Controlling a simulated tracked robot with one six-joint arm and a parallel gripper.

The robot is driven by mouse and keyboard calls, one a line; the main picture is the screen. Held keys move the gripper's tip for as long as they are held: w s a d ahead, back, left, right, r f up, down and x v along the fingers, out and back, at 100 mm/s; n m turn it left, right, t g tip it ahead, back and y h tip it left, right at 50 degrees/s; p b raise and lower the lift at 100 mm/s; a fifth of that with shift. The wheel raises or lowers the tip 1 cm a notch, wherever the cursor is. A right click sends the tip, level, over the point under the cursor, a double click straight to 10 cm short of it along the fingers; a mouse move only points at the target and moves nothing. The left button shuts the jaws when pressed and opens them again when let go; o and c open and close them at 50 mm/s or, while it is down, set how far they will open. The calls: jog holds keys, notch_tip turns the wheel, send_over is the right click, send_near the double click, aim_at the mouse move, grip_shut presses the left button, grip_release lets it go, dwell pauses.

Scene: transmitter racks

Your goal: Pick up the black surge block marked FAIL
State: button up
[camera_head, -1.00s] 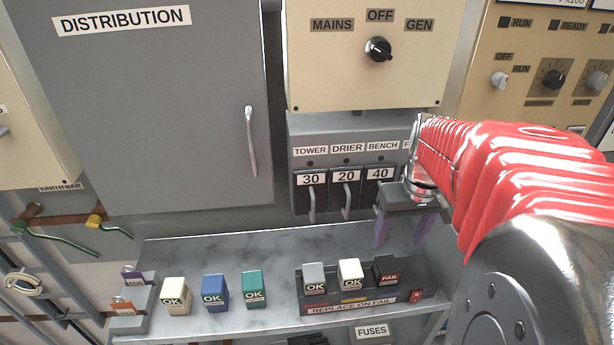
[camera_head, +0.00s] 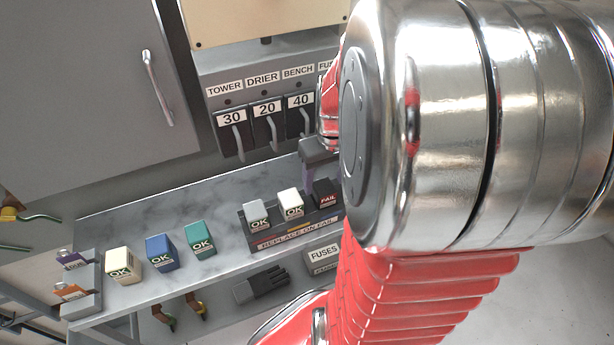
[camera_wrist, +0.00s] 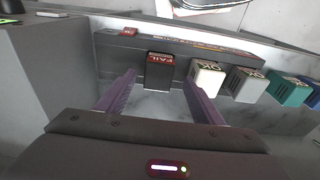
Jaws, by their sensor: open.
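The black surge block (camera_head: 327,195) with the red FAIL label sits at the right end of a dark holder (camera_head: 262,243) marked REPLACE ON FAIL, partly hidden by my arm in the head view. In the wrist view the black block (camera_wrist: 160,72) is upright in its slot, between the lines of my two purple fingers. My gripper (camera_wrist: 160,82) is open and empty, with one finger on each side of the block's near face. In the head view my gripper (camera_head: 308,178) is behind the block, mostly hidden by my arm.
A white OK block (camera_head: 290,205) and a grey OK block (camera_head: 256,215) share the holder; the white one (camera_wrist: 207,78) is close beside one finger. Cream, blue and teal OK blocks (camera_head: 200,239) stand left on the marble shelf (camera_head: 170,205). Breaker switches (camera_head: 268,125) are above.

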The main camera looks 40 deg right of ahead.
aim_at(324, 187)
jog(key=shift+f, duration=0.1)
jog(key=shift+w+d+f, duration=0.1)
jog(key=shift+w+f, duration=0.1)
jog(key=shift+f, duration=1.05)
jog(key=shift+w+d+f, duration=0.1)
jog(key=shift+w+f, duration=0.05)
jog(key=shift+f, duration=1.05)
jog(key=c, duration=1.2)
